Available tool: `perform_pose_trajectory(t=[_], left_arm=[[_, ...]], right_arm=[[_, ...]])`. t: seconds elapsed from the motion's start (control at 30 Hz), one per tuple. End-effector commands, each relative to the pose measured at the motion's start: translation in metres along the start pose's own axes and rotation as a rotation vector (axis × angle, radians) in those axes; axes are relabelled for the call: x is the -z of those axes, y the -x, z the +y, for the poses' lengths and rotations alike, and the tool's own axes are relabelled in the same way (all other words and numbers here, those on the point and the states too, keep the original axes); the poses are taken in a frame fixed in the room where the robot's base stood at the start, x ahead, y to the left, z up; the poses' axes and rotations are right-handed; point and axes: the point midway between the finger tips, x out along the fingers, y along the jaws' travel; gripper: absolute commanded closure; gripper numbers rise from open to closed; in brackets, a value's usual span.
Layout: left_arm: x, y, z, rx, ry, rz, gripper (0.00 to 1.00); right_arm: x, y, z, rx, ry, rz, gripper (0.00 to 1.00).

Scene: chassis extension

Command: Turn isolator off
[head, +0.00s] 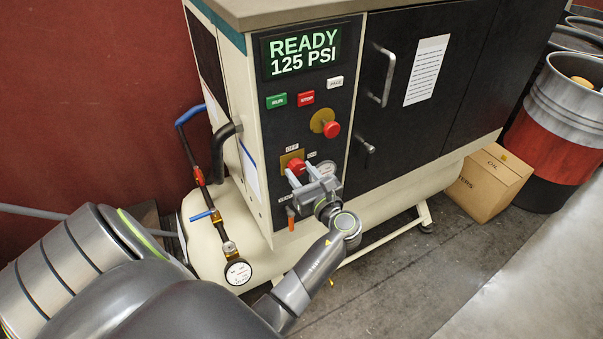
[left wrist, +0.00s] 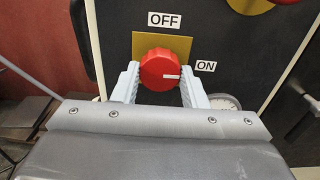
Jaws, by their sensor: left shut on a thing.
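The isolator is a round red knob (left wrist: 160,69) on a yellow plate (left wrist: 162,45) on the black panel. An OFF label (left wrist: 164,20) is above it and an ON label (left wrist: 206,66) is to its right. The white mark on the knob points right, towards ON. The knob also shows in the head view (head: 296,166). My left gripper (head: 298,172) is shut on the knob, with one light grey finger on each side in the left wrist view (left wrist: 160,82). My right gripper is not in view.
The display (head: 303,51) reads READY 125 PSI. Green (head: 276,101) and red (head: 306,97) buttons and a red emergency knob (head: 331,129) sit above the isolator. A gauge (head: 238,271) hangs on piping at left. A cardboard box (head: 487,182) and drum (head: 560,125) stand at right.

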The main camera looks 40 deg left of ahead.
Motion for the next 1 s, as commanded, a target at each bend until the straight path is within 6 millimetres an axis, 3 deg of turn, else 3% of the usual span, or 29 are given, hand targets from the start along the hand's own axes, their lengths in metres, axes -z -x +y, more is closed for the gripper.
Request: perform_pose_trajectory(t=[0.37, 1.0], left_arm=[[0.002, 0.000, 0.000, 0.001, 0.170, -0.001, 0.84], [0.004, 0.000, 0.000, 0.001, 0.770, -0.001, 0.84]], right_arm=[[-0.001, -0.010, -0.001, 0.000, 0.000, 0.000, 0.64], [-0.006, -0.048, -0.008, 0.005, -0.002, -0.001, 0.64]])
